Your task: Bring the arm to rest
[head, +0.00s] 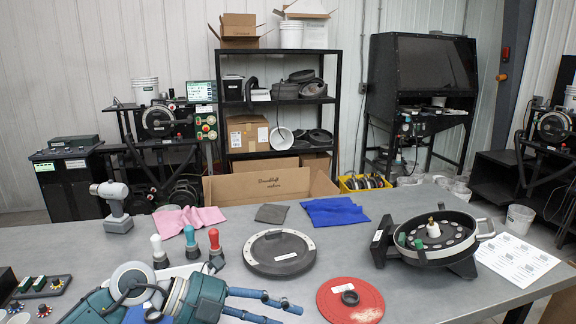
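My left arm comes in at the bottom left of the head view. Its gripper (287,315) points right, low over the front of the grey table (420,300). Its two blue fingers are apart, with nothing seen between them. The lower finger is partly cut off by the frame's bottom edge. The fingertips are left of a round red plate (365,304) with a small black ring (350,298) on it. My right gripper is out of view.
A dark disc (279,253) lies behind the gripper. Three knobbed tools, white, teal and red (215,247), stand close behind the arm. The seed meter housing (438,256) is at right.

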